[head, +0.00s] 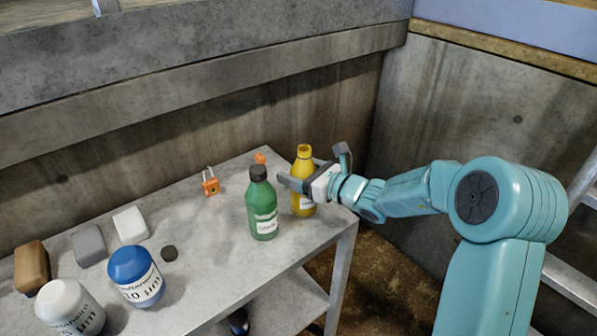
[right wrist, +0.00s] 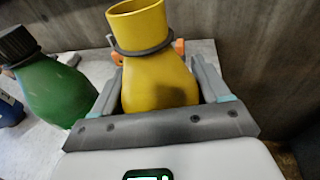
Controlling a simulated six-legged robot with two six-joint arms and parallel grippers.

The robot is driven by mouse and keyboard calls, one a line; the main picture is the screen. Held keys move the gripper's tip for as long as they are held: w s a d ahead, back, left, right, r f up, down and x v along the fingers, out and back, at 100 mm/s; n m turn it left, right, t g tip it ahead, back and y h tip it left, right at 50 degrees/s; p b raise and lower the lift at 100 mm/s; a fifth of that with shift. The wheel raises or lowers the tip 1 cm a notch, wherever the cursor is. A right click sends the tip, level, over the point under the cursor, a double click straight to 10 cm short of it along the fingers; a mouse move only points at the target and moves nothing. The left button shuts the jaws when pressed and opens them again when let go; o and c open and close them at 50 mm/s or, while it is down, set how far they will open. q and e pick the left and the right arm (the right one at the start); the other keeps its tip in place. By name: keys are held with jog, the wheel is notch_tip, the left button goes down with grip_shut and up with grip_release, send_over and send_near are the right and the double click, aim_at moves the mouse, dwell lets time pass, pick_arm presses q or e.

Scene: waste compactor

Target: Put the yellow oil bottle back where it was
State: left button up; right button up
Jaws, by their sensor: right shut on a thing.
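The yellow oil bottle (head: 304,162) is upright at the right end of the grey table (head: 205,232), without a cap on its neck. It also shows in the right wrist view (right wrist: 150,70), between the fingers. My right gripper (head: 306,184) is shut on the yellow bottle's body. I cannot tell whether the bottle's base touches the tabletop. A green bottle (head: 262,205) with a dark cap stands just left of the yellow bottle, close to the gripper's finger. It also shows at the left in the right wrist view (right wrist: 50,88). My left gripper is not in view.
A dark round cap (head: 169,254) lies mid-table. An orange padlock (head: 211,184) and a small orange item (head: 260,158) lie toward the wall. Blue-topped (head: 135,276) and white (head: 70,308) jars and several blocks (head: 90,245) fill the left. Concrete walls stand behind.

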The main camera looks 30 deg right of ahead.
jog(key=o, duration=1.5)
jog(key=shift+f, duration=0.1)
jog(key=shift+c, duration=0.2)
jog(key=shift+r, duration=0.2)
jog(key=v, duration=1.1)
jog(key=shift+s, duration=0.4)
jog(key=shift+d, duration=0.1)
